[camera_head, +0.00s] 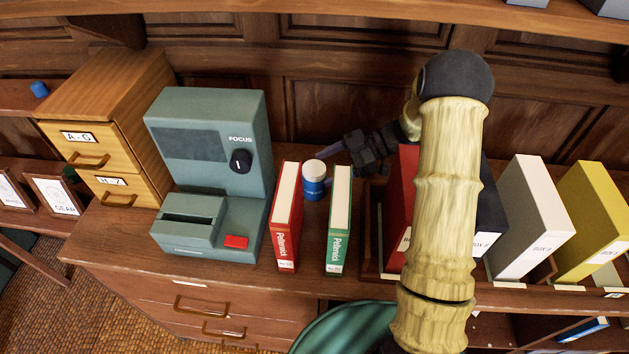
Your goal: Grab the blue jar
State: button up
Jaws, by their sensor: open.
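The blue jar (314,188) has a white lid and a pale label band. It stands upright on the wooden cabinet top, between a red book and a green book and toward their back ends. My gripper (332,176) is behind and to the right of the jar, reaching in from the right at a low angle. My pale arm hides part of the scene to the right.
The red book (286,222) stands left of the jar and the green book (339,225) right of it. A grey-green machine (215,150) and a wooden drawer box (110,115) stand further left. Box files, including a white one (530,215), fill a rack at right. A panelled wall is behind.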

aim_at(313, 177)
jog(key=shift+a, duration=0.1)
jog(key=x, duration=0.3)
jog(key=p+x, duration=0.1)
jog(key=x, duration=0.1)
jog(key=shift+s+f, duration=0.25)
jog(key=shift+s, duration=0.05)
jog(key=shift+c, duration=0.4)
jog(key=c, duration=1.1)
